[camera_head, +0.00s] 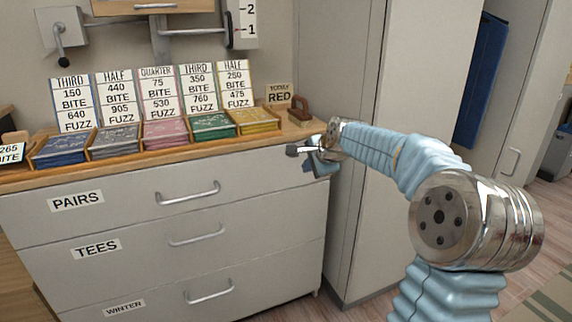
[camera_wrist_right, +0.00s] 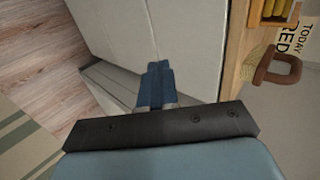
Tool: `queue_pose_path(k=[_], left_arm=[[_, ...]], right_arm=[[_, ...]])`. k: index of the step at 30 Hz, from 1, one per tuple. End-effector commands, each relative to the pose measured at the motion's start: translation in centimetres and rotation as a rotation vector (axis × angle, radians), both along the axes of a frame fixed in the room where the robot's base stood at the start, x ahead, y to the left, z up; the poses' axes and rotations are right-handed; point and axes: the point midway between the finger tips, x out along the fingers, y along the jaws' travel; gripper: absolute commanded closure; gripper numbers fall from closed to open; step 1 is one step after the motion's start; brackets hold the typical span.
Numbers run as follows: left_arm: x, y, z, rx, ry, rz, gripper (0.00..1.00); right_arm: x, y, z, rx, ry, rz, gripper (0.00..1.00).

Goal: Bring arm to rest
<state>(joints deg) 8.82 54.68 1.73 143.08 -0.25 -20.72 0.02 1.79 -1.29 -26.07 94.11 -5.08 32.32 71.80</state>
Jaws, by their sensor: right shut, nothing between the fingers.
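My right arm, in a pale blue sleeve with metal joints, comes in from the right in the head view. Its gripper (camera_head: 298,150) is at the right end of the dresser, near the top's front edge. In the right wrist view the blue fingers of the right gripper (camera_wrist_right: 157,70) are together with nothing between them. Beyond them is the pale cabinet front. My left gripper is in neither view.
The dresser (camera_head: 130,225) has drawers labelled PAIRS, TEES and WINTER. Several card trays (camera_head: 137,150) line its top, with a brown-handled block (camera_head: 300,110) at the right end. A tall pale cabinet (camera_head: 350,70) stands close on the right. Wood floor shows at far right.

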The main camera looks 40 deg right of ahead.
Motion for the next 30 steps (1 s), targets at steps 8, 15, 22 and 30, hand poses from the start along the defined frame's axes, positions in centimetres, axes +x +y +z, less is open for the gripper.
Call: queue_pose_path(k=[8, 15, 22, 30], left_arm=[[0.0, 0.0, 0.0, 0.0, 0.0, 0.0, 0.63], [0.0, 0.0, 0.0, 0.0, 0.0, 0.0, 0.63], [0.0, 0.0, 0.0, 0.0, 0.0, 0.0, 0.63], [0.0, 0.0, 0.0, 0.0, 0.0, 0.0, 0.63]], right_arm=[[-0.1, 0.2, 0.0, -0.001, 0.003, 0.003, 1.0], [3.4, 5.3, -7.9, -0.082, 0.116, 0.194, 1.0], [4.5, 16.8, -24.5, -0.215, 0.302, 0.618, 1.0], [-4.9, 30.9, -41.0, -0.284, 0.434, 1.16, 1.0]])
